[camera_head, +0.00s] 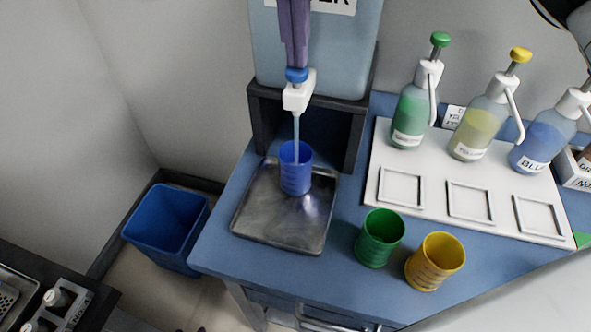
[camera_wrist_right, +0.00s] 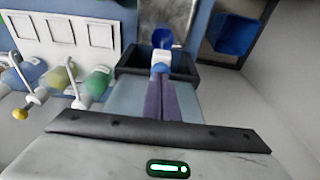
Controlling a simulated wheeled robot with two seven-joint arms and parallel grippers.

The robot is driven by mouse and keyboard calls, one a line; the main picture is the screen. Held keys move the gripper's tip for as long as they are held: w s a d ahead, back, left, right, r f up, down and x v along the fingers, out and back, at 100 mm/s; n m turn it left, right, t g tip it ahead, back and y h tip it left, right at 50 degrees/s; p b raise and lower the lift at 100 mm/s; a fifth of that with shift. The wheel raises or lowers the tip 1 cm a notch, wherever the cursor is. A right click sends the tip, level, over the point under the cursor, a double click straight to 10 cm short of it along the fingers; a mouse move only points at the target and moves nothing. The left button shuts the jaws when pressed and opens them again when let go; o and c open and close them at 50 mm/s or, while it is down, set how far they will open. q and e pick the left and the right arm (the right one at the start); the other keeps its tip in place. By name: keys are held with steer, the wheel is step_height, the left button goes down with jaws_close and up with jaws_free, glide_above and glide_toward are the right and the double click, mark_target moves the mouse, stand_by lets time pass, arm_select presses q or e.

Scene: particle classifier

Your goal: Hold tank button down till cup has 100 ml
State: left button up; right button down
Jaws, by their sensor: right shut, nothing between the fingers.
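The water tank (camera_head: 265,40) stands at the back, pale blue with a partly hidden label. Its white tap (camera_head: 298,97) has a blue button (camera_head: 296,75) on top. My right gripper (camera_head: 295,66) is shut and empty, its purple fingertips pointing down onto the button and appearing to touch it. A thin stream of water runs from the tap into the blue cup (camera_head: 295,178), which stands upright on the metal tray (camera_head: 262,225). The water level in the cup cannot be read. The right wrist view also shows the fingers (camera_wrist_right: 162,85) at the tap and the cup (camera_wrist_right: 163,38) beyond. My left gripper is not in view.
A green cup (camera_head: 379,240) and a yellow cup (camera_head: 435,262) stand right of the tray. Green (camera_head: 410,115), yellow (camera_head: 480,125) and blue (camera_head: 545,138) pump bottles stand on a white board (camera_head: 440,215). A blue bin (camera_head: 165,225) is on the floor at left.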

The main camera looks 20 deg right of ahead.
step_height(320, 180, up, 3)
steer(key=p, duration=0.3)
step_height(320, 180, up, 3)
steer(key=p, duration=0.2)
steer(key=shift+p, duration=0.4)
steer(key=shift+r+p, duration=0.35)
steer(key=shift+r, duration=0.15)
stand_by(0.5)
